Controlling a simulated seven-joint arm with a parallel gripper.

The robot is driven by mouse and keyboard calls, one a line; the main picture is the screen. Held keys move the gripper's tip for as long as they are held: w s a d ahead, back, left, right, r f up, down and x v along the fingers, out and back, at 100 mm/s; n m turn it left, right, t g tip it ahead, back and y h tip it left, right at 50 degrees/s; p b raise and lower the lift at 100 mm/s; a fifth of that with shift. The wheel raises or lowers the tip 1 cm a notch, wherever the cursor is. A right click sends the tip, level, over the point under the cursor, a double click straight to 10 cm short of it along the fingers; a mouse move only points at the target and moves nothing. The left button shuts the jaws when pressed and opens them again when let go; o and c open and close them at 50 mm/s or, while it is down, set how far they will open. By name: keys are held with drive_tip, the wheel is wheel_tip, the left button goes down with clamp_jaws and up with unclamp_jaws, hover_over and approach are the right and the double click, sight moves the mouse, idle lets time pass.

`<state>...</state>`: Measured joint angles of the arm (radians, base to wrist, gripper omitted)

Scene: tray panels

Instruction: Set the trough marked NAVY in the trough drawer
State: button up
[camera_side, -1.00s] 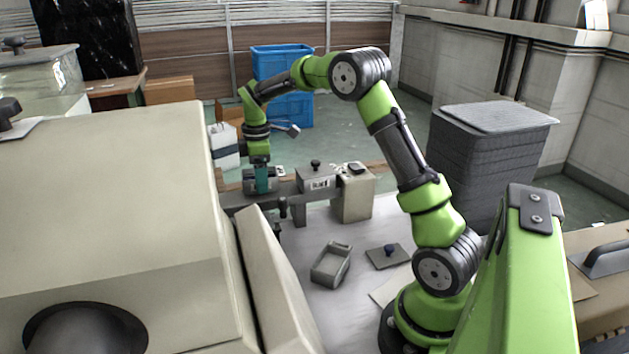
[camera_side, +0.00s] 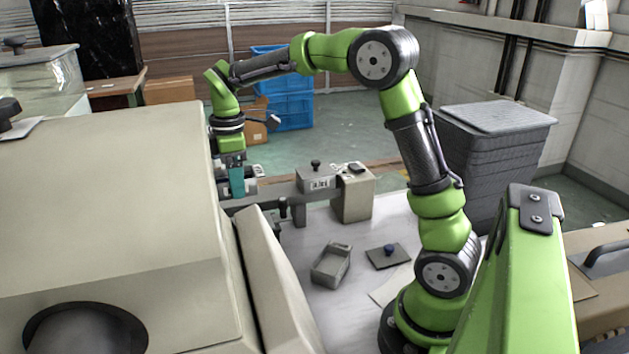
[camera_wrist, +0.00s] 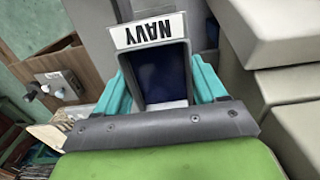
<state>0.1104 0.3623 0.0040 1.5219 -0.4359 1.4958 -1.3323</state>
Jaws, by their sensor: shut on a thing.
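The trough marked NAVY (camera_wrist: 163,78) shows in the wrist view with a white label plate, upside down in the picture, and a dark blue inside. My gripper (camera_wrist: 162,92) is shut on it, with a teal finger on each side. In the side view my gripper (camera_side: 237,180) points down at the far left, above the far end of the grey bench structure. The trough is mostly hidden there by the fingers and the machine cover. I cannot tell which part is the trough drawer.
A large beige machine cover (camera_side: 110,190) blocks the left of the side view.

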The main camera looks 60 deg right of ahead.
wheel_tip(320, 180, down, 9)
drive_tip(key=shift+w+r, duration=0.1)
idle(0.3)
drive_tip(key=o, duration=1.3)
drive_tip(key=shift+c, duration=0.2)
